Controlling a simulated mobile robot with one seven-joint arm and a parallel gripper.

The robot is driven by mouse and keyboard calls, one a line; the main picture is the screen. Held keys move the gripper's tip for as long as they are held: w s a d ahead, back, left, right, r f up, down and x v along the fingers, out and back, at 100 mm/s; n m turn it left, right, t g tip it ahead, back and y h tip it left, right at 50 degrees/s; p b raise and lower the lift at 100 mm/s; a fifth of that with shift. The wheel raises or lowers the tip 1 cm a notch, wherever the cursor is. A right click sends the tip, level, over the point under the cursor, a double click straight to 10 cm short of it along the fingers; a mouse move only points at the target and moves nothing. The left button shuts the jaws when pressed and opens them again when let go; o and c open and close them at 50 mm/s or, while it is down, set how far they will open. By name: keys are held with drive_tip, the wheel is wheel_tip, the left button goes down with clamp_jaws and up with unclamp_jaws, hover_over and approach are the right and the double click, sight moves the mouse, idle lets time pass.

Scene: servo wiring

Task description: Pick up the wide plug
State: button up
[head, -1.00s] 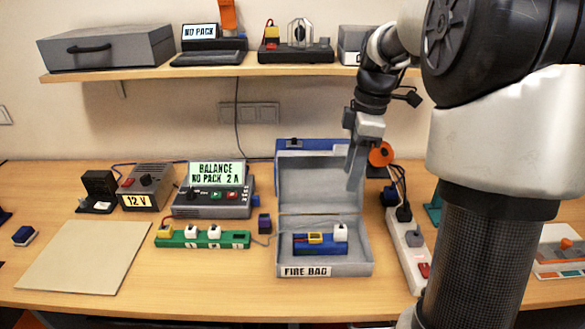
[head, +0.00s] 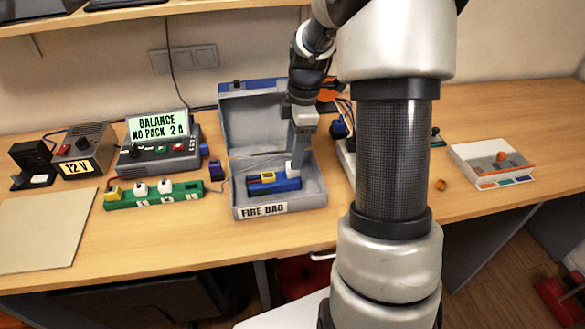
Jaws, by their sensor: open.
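A blue battery pack (head: 262,187) lies in the open grey fire bag box (head: 318,199). It bears a yellow plug (head: 267,176) and a white plug (head: 293,170) at its right end. A green board (head: 125,201) to the left carries a yellow plug (head: 113,193) and white plugs (head: 141,188). Which plug is the wide one I cannot tell for sure. My gripper (head: 299,158) is open, pointing down just above or beside the white plug on the pack. Its fingers are seen edge-on, and contact is unclear.
The balance charger (head: 160,157) and the 12 V supply (head: 88,160) stand at the left behind a pale mat (head: 45,232). A small purple block (head: 216,170) sits left of the box. The white tray (head: 493,165) is at the right. The box walls and raised lid surround the pack.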

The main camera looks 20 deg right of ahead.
drive_tip(key=f, duration=0.4)
drive_tip(key=shift+s+a+f, duration=0.15)
drive_tip(key=shift+s+a, duration=0.05)
drive_tip(key=shift+a, duration=0.1)
clamp_jaws()
wheel_tip(320, 180, up, 10)
drive_tip(key=shift+r+p, duration=0.1)
drive_tip(key=shift+p, duration=0.25)
